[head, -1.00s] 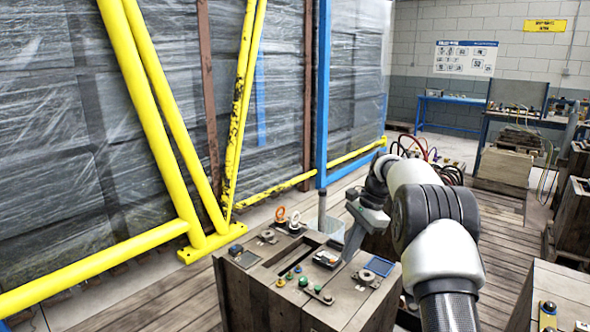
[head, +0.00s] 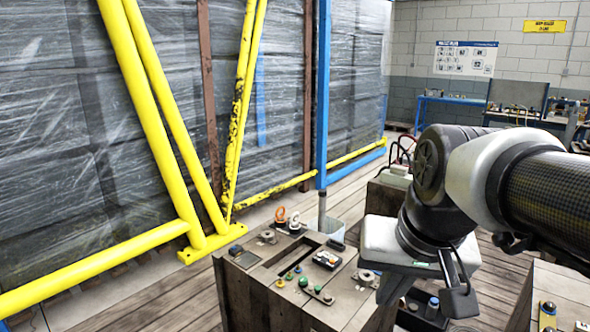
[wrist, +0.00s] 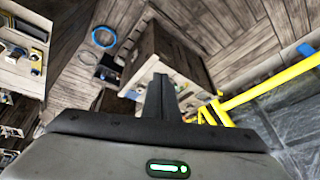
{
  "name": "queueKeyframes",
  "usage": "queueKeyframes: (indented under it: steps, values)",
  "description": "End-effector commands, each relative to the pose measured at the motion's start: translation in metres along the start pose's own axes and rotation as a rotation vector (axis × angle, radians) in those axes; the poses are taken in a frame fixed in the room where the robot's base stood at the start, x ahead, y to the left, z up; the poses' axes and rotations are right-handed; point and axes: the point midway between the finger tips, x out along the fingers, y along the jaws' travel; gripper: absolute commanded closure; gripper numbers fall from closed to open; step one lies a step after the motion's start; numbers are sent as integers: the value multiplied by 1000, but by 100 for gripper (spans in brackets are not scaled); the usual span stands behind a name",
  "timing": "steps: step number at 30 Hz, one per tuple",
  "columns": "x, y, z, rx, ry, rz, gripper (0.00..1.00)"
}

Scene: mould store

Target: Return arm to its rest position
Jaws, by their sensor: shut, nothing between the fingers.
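My gripper (head: 388,288) hangs from the folded arm at the right of the head view, fingers pointing down. It is beside the right edge of the wooden block's top and covers part of it. In the wrist view my gripper (wrist: 160,97) shows as one dark, closed finger pair with nothing held. Whether the fingers touch the block cannot be told.
A yellow frame (head: 165,130) and a blue post (head: 323,100) stand before wrapped stacks at the left. Another wooden block (head: 565,290) is at the lower right. Blue benches (head: 455,100) stand at the back. Plank floor (head: 170,300) is clear at the lower left.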

Motion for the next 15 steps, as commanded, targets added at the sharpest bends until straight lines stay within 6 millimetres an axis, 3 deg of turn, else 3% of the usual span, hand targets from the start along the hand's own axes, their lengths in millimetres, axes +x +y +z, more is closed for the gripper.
queueKeyframes:
  steps: [8, 15]
  values:
    - [6, 14, 61, -175, 83, 22, 100]
    - [-47, 9, 39, -183, 82, 23, 100]
